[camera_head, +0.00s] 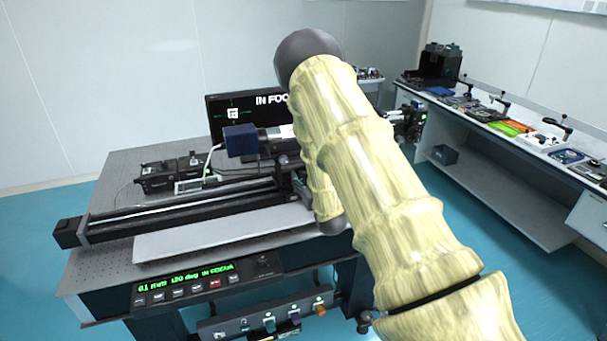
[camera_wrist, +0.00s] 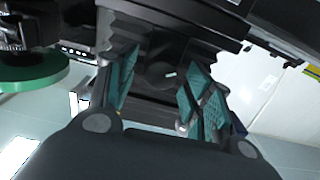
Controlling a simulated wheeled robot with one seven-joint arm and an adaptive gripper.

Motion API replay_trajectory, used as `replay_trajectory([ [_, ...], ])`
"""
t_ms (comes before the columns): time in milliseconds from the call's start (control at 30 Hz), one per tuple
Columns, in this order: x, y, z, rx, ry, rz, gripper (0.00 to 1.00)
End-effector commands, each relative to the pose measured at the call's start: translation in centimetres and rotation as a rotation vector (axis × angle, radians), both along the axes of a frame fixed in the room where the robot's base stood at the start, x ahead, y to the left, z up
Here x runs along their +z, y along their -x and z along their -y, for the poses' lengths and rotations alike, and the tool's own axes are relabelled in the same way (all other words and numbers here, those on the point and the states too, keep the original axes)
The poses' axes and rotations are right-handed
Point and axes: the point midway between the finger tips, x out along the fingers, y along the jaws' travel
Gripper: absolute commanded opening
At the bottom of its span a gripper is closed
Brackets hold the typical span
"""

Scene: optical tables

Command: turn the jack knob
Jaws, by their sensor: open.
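In the wrist view a dark round knob (camera_wrist: 160,76) with a short white mark on its face sits on a black ridged body, which looks like the jack (camera_wrist: 175,42). My gripper (camera_wrist: 163,70) is open, with one teal-padded finger on each side of the knob. Gaps show between the pads and the knob in the picture; how deep the knob lies between them I cannot tell. In the head view my arm covers the jack, and my gripper is hidden behind it.
The optical table (camera_head: 122,190) carries a long black rail (camera_head: 180,215), a blue-ended camera (camera_head: 241,140) and a monitor (camera_head: 228,104). A control panel (camera_head: 205,282) with green text is on its front. A side bench (camera_head: 540,150) stands right. A green disc (camera_wrist: 30,76) is left of my gripper.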

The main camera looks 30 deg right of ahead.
Motion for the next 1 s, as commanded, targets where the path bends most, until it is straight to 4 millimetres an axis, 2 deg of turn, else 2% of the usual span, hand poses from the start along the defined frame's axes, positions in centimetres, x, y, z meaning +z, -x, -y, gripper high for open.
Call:
replay_trajectory([
  [200, 0.03, -1.09, 0.24, 0.000, 0.000, 0.000, 0.51],
  [467, -0.02, -1.16, 0.25, 0.000, -0.001, 0.000, 0.51],
  [733, -0.01, -1.14, 0.27, 0.000, -0.001, 0.000, 0.05],
  [1000, -0.24, -1.12, 0.35, -0.001, -0.022, 0.006, 0.05],
])
